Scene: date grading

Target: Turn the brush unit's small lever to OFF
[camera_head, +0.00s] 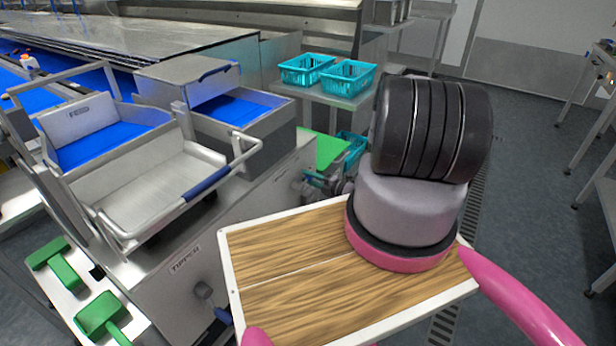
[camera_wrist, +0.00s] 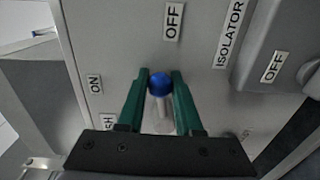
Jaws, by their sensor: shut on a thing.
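In the wrist view my gripper (camera_wrist: 160,75) has its two green fingers closed on either side of a small lever's blue ball knob (camera_wrist: 161,84). The lever's pale stem (camera_wrist: 161,108) runs down from the knob in the picture. An OFF label (camera_wrist: 173,20) is on the grey panel above the knob, and the knob lies below it. An ON label (camera_wrist: 95,84) is to the left. A label ending in "SH" (camera_wrist: 107,122) is partly hidden by the gripper body. The lever's pivot is not clear. I cannot make out my gripper in the head view.
An ISOLATOR label (camera_wrist: 229,35) and a grey box with another OFF label (camera_wrist: 274,67) are on the right in the wrist view. In the head view, a steel machine (camera_head: 160,285) stands left of a wooden-topped board (camera_head: 290,265). Teal baskets (camera_head: 347,78) stand behind.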

